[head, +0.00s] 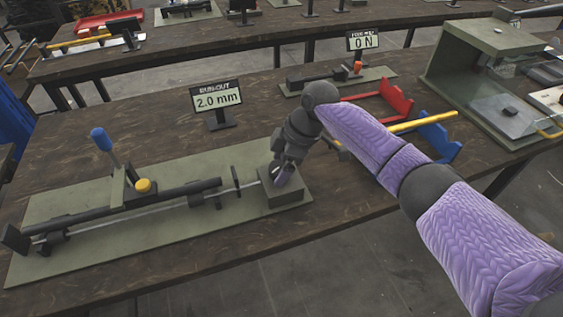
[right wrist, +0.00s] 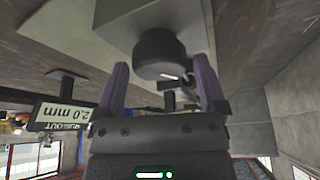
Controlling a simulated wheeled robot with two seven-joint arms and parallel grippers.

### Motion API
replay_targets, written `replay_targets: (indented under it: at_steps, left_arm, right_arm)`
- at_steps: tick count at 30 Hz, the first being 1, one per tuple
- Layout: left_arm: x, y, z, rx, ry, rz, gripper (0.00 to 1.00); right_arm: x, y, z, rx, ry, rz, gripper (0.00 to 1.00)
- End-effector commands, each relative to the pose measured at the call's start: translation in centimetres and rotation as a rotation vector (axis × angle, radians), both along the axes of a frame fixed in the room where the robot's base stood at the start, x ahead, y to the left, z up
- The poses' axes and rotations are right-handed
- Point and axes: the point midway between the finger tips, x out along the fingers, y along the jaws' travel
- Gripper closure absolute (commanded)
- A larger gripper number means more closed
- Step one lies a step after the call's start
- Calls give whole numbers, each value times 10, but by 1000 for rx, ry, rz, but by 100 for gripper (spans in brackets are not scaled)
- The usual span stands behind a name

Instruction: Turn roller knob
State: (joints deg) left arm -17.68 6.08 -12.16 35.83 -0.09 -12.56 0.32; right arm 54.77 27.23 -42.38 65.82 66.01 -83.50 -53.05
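A dark round knob (right wrist: 160,50) shows in the right wrist view on the end of a grey block. The block (head: 285,196) sits at the right end of the long green press base (head: 120,245) in the head view. My right gripper (head: 283,177) is at this block, and its fingers and wrist hide the knob there. In the right wrist view my right gripper (right wrist: 160,66) is open, one finger on each side of the knob, with small gaps showing. My left gripper is not in view.
A display reading 2.0 mm (head: 218,99) stands behind the base. A blue-handled lever (head: 101,139) and a yellow button (head: 143,185) rise from the base. Red (head: 390,100) and blue (head: 436,140) brackets with a yellow rod lie to the right, under my right arm.

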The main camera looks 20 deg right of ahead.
Motion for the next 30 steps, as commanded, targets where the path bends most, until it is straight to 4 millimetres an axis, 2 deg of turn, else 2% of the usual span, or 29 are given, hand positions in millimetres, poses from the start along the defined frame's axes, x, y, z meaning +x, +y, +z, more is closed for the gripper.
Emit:
replay_targets:
  at_steps: [8,11,18,21,30]
  left_arm:
    - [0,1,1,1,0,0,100]
    - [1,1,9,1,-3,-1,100]
    - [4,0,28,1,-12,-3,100]
    - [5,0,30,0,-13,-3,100]
    - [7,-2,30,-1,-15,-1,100]
  right_arm:
    - [0,-1,3,0,-1,0,0]
    - [-1,-7,20,-1,-3,-1,0]
    - [-7,-29,76,-1,-4,-2,0]
    - [-9,-34,88,0,-2,-1,0]
    - [-10,-37,92,-1,0,0,0]
